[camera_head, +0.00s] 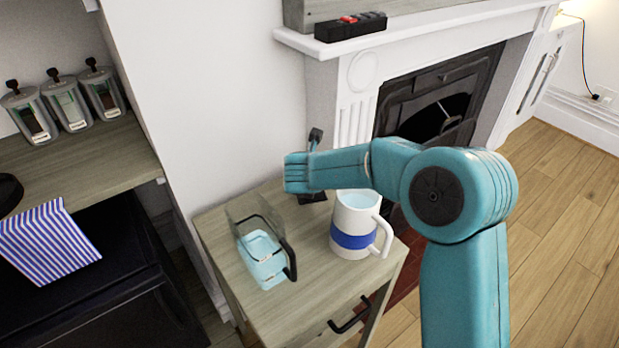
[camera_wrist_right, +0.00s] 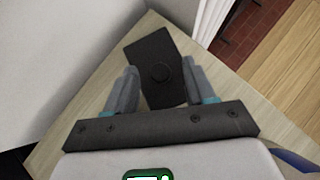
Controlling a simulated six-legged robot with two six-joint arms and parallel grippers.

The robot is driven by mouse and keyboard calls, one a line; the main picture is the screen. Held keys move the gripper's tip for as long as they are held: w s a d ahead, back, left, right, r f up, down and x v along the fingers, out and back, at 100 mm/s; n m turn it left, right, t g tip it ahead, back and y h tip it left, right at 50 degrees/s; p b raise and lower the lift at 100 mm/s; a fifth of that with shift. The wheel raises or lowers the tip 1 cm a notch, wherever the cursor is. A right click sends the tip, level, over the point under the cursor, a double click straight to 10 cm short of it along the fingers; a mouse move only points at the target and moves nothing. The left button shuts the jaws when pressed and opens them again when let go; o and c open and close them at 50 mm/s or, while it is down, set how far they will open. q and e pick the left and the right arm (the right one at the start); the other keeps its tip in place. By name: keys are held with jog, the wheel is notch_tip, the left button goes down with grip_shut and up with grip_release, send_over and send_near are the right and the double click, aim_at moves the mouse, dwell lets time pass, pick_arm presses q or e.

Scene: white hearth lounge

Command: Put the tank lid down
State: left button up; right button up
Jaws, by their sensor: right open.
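The tank lid (camera_wrist_right: 160,50) is a dark rectangular plate with a round knob. In the right wrist view it appears to lie flat on the wooden cabinet top, knob up. My right gripper (camera_wrist_right: 161,70) is open, its grey fingers apart on either side of the lid's near part, with nothing clamped. In the head view a dark bit of the lid (camera_head: 312,197) shows below my teal wrist, behind the white jug; my arm hides the fingers. A clear tank (camera_head: 262,258) with a black handle and pale blue water stands open on the left. My left gripper is out of view.
The white jug (camera_head: 354,240) with a blue band holds water, close to my forearm on the small cabinet (camera_head: 300,285). A wall stands behind, a fireplace (camera_head: 430,100) at the right. Canisters (camera_head: 70,103) and a striped cloth (camera_head: 47,240) are at the left. The cabinet's front strip is clear.

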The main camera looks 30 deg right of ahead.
jog(key=p+v, duration=0.1)
jog(key=v, duration=0.9)
jog(key=shift+w, duration=0.1)
